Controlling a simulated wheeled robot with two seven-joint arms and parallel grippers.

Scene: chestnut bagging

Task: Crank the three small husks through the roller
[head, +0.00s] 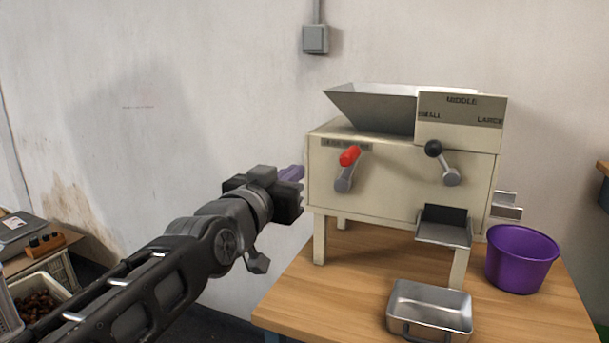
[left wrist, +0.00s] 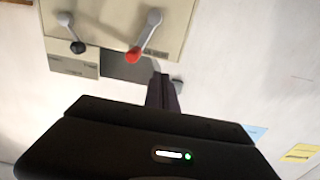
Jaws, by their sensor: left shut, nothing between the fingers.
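The cream roller machine (head: 400,180) stands on the wooden table with a metal hopper (head: 370,108) on top. Its crank has a red knob (head: 349,156) on a grey arm; the red knob also shows in the left wrist view (left wrist: 133,56). A lever with a black knob (head: 433,148) leans up and left, below the word SMALL. My left gripper (head: 292,174) is shut and empty, just left of the machine and apart from the red knob. Its closed fingers also show in the left wrist view (left wrist: 163,92). No husks are visible; the hopper's inside is hidden.
A metal pan (head: 430,310) sits on the table (head: 340,285) below the front chute (head: 443,228). A purple bucket (head: 522,258) stands at right below a side chute (head: 507,205). A crate of chestnuts (head: 38,303) is at far left. The table's front left is clear.

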